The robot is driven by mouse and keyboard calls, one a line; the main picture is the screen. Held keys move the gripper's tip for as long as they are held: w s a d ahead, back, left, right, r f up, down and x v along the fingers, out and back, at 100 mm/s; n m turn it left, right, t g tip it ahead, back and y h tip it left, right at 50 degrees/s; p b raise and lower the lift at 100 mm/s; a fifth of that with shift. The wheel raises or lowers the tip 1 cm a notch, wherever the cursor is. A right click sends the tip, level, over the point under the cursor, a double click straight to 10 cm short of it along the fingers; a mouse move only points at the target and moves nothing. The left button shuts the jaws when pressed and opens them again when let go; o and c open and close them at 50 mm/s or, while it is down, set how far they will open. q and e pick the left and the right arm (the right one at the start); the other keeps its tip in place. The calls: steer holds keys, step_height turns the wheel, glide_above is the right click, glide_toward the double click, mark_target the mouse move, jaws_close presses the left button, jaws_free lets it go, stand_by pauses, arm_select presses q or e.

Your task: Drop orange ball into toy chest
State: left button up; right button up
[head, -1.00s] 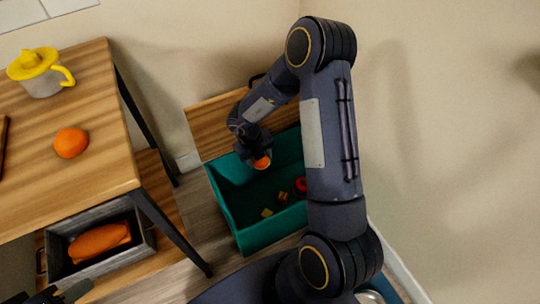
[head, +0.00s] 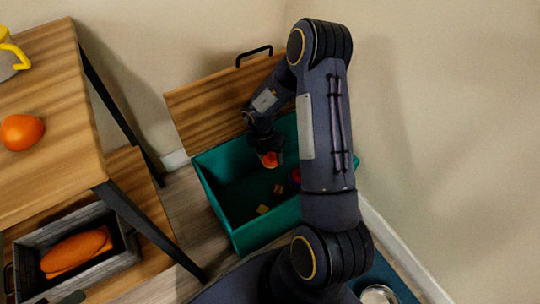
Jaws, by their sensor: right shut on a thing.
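The toy chest is a teal open box (head: 222,206) on the floor, with its wooden lid (head: 205,105) raised at the back. My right gripper (head: 268,153) is over the chest's opening, pointing down, and shut on the orange ball (head: 271,160). Only the lower part of the ball shows beneath the fingers. My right arm hides the chest's right part. What looks like the tip of my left gripper (head: 72,298) shows at the bottom left edge; its jaws cannot be made out.
Inside the chest lie small blocks (head: 263,209) and a red toy (head: 295,175). On the left, a wooden table (head: 50,85) holds an orange fruit (head: 21,131) and a yellow-handled cup (head: 8,60). A grey crate (head: 30,240) with an orange-brown loaf-like thing sits below. Walls are close behind and right.

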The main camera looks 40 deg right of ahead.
steer(key=shift+f, duration=0.3)
steer(key=shift+r, duration=0.1)
steer(key=o, duration=1.1)
steer(key=shift+c, duration=0.2)
steer(key=r+p, duration=0.1)
steer(key=r, duration=0.1)
steer(key=w+r+p, duration=0.1)
steer(key=r, duration=0.2)
steer(key=r+p, duration=0.1)
steer(key=r, duration=0.1)
steer(key=shift+w+a+r+p, duration=0.15)
steer(key=shift+a+r+p, duration=0.2)
steer(key=shift+a+p, duration=0.05)
